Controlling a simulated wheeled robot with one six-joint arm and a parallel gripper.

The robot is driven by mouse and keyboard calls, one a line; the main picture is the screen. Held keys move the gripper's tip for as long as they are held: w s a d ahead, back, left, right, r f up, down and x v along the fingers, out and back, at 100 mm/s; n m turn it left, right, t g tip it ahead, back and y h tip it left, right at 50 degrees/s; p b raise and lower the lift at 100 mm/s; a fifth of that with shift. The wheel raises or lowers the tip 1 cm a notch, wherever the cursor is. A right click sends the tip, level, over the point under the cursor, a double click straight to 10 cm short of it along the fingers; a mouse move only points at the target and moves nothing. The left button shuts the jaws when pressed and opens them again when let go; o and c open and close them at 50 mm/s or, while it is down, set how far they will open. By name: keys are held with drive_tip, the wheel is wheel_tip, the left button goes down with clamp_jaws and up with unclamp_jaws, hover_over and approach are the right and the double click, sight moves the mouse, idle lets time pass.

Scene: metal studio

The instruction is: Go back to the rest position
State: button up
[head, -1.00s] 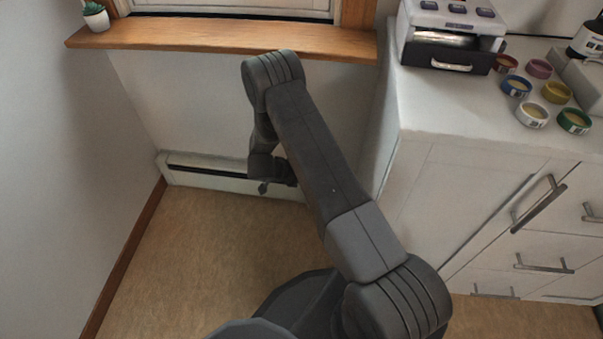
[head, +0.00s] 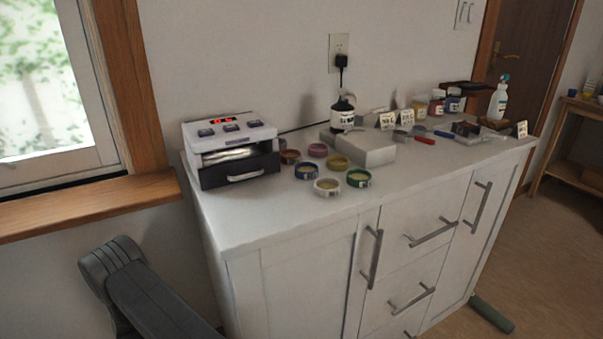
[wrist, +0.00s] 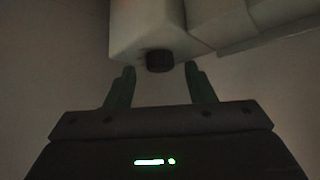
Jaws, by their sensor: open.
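My gripper (wrist: 160,82) shows in the wrist view with its two fingers apart and nothing between them. Beyond the fingertips is a pale boxy thing (wrist: 135,30) with a dark round knob (wrist: 160,60); the view is dim and I cannot tell what it is. In the head view only the upper part of my arm (head: 140,290) shows, at the lower left, below the window sill and left of the cabinet. The gripper itself is outside the head view.
A white cabinet (head: 290,225) with metal handles fills the middle. On it stand a small device with a drawer (head: 235,150), several colored round tins (head: 327,187), a grey block (head: 362,150) and bottles (head: 342,115). A wooden sill (head: 90,205) is at left. Floor (head: 560,250) shows at right.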

drive_tip(key=shift+x, duration=0.9)
drive_tip(key=shift+r, duration=0.1)
drive_tip(key=p+v, duration=0.4)
drive_tip(key=v, duration=1)
drive_tip(key=b+x, duration=0.4)
drive_tip(key=x, duration=1)
drive_tip(key=shift+f, duration=0.2)
drive_tip(key=shift+d+r+n+y, duration=0.1)
drive_tip(key=shift+r+n+y, duration=0.15)
drive_tip(key=shift+n+y, duration=0.3)
drive_tip(key=shift+d+n+y+p, duration=0.25)
drive_tip(key=shift+n+y, duration=0.4)
drive_tip(key=shift+n, duration=0.4)
drive_tip(key=shift+d+f+n+g+y+b, duration=0.15)
drive_tip(key=shift+n+y+b, duration=0.35)
drive_tip(key=shift+n+y, duration=0.4)
drive_tip(key=shift+d+n+g+y+b, duration=0.15)
drive_tip(key=shift+n+y+b, duration=0.45)
drive_tip(key=shift+n, duration=0.5)
drive_tip(key=shift+n+y, duration=0.3)
